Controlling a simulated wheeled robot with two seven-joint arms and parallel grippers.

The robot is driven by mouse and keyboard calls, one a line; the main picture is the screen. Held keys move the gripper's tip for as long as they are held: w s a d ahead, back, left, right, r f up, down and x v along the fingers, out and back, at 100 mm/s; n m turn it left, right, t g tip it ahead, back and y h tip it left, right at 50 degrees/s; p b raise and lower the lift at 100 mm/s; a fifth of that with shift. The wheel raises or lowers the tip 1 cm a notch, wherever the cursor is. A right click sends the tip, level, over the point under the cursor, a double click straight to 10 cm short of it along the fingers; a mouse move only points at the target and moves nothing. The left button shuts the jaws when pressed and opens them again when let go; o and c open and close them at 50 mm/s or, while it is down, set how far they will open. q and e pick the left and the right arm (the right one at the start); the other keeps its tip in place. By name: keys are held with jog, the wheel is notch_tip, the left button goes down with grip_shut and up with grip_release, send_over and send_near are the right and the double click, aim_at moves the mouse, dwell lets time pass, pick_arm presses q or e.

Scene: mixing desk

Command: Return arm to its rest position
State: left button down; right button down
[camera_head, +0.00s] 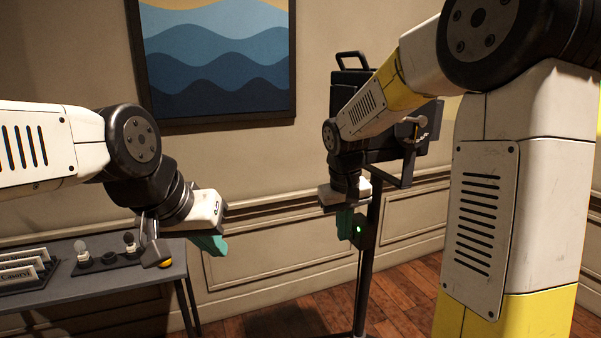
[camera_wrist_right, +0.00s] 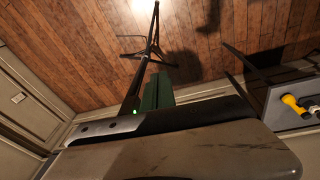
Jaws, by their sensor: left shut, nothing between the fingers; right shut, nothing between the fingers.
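My left gripper (camera_head: 210,243) is at the left of the head view, beyond the right end of the grey desk. Its teal fingers are shut and empty, pointing down and to the right. My right arm reaches from the right edge across to the middle of the head view. My right gripper (camera_head: 345,222) points down there, its teal fingers shut and empty, in front of or beside a black stand; I cannot tell the gap. The green fingers also show in the right wrist view (camera_wrist_right: 157,92), close beside the stand's pole in the picture.
The grey desk (camera_head: 105,281) at lower left holds a labelled rack (camera_head: 25,270) and small bulb-like items (camera_head: 81,250). A framed wave picture (camera_head: 215,60) hangs behind. Wooden floor (camera_head: 400,285) lies open.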

jog(key=s+d+r+m+t+y, duration=0.1)
jog(key=s+r, duration=0.3)
jog(key=s, duration=0.5)
jog(key=s+d+r+m+t+y, duration=0.1)
jog(key=s+r, duration=0.4)
jog(key=s, duration=0.5)
jog(key=shift+d+t+y, duration=0.5)
jog(key=shift+d+t, duration=0.45)
jog(key=shift+t, duration=0.25)
jog(key=shift+w, duration=0.1)
